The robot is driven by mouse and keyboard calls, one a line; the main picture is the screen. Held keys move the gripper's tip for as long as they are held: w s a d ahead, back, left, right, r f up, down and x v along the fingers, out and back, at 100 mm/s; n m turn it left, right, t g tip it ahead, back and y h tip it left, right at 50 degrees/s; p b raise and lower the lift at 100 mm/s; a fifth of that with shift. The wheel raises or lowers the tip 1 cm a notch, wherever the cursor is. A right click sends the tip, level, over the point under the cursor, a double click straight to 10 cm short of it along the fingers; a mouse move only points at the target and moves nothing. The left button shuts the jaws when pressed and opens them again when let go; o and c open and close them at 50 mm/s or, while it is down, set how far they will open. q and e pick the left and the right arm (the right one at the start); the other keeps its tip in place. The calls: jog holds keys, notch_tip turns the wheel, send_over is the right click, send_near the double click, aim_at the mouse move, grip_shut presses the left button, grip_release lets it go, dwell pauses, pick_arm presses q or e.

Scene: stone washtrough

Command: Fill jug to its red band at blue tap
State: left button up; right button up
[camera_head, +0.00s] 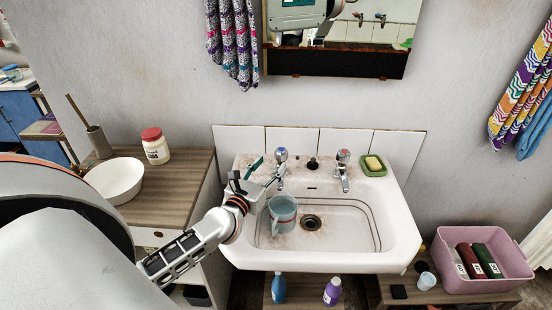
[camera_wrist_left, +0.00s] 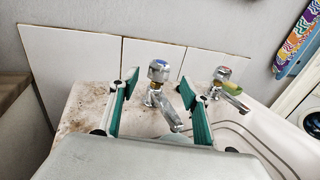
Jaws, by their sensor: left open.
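The blue-grey jug (camera_head: 284,216) stands upright in the left part of the basin, below the blue tap's spout. A faint reddish line shows near its rim; its water level cannot be made out. The blue tap (camera_head: 281,158) is chrome with a blue-marked knob; it also shows in the left wrist view (camera_wrist_left: 159,72). My left gripper (camera_head: 265,173) is open at the left of this tap. In the left wrist view, its green fingers (camera_wrist_left: 160,90) stand apart on either side of the tap. I see no clear water stream. My right gripper is not in view.
The red-marked tap (camera_head: 343,160) and a green soap dish (camera_head: 373,166) are at the right of the white basin (camera_head: 395,235). A white bowl (camera_head: 115,182) and a red-lidded jar (camera_head: 155,147) stand on the left cabinet. A pink crate (camera_head: 508,267) is at lower right.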

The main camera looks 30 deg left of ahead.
pick_arm(q)
jog(key=shift+s+d, duration=0.2)
jog(key=shift+s, duration=1.3)
